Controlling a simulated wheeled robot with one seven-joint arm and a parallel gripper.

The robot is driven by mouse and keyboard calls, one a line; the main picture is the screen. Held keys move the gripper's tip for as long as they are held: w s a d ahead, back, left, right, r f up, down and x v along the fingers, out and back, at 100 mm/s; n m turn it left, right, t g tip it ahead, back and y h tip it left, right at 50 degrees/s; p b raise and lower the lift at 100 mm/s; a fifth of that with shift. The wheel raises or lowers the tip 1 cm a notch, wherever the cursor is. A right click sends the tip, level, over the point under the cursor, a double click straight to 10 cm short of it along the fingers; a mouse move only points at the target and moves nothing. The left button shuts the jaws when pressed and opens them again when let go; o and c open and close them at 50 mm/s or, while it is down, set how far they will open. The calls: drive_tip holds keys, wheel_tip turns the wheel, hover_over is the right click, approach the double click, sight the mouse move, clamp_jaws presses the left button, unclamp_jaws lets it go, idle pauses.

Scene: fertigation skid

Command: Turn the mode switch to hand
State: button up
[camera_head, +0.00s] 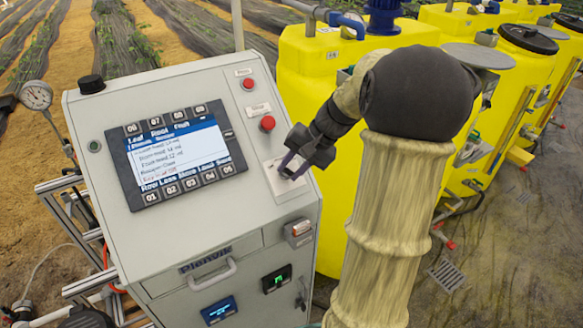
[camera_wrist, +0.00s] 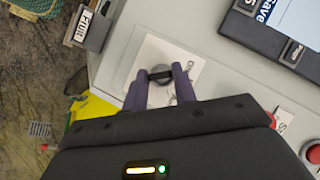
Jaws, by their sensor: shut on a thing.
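The mode switch (camera_wrist: 160,71) is a round grey knob with a dark bar across it, on a white label plate (camera_wrist: 155,48). The plate also shows on the right part of the grey panel in the head view (camera_head: 291,189). My gripper (camera_wrist: 160,85) has its two purple fingers on either side of the switch's bar and is shut on it. In the head view my gripper (camera_head: 291,168) reaches the plate from the upper right and hides the knob. The printed words on the plate are partly covered and too small to read fully.
Left of the switch in the head view is a display with several keys (camera_head: 178,152). Two red buttons (camera_head: 267,123) sit above the plate. A drawer handle (camera_head: 212,274) is below. Yellow tanks (camera_head: 318,75) stand close behind my arm.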

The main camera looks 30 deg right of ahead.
drive_tip(key=m+t+b, duration=0.1)
drive_tip(key=m, duration=0.1)
drive_tip(key=m+t+y+b, duration=0.1)
drive_tip(key=m, duration=0.1)
drive_tip(key=shift+s+d+f, duration=0.1)
drive_tip(key=shift+f, duration=0.1)
drive_tip(key=shift+c, duration=0.2)
drive_tip(key=shift+m+t+y+b, duration=0.5)
drive_tip(key=shift+m+t+b, duration=0.15)
drive_tip(key=shift+m, duration=0.65)
drive_tip(key=shift+r, duration=0.1)
drive_tip(key=o, duration=1)
drive_tip(key=shift+s, duration=0.1)
drive_tip(key=b+v, duration=0.2)
drive_tip(key=v, duration=1.5)
drive_tip(key=shift+s, duration=0.15)
drive_tip(key=shift+r, duration=0.1)
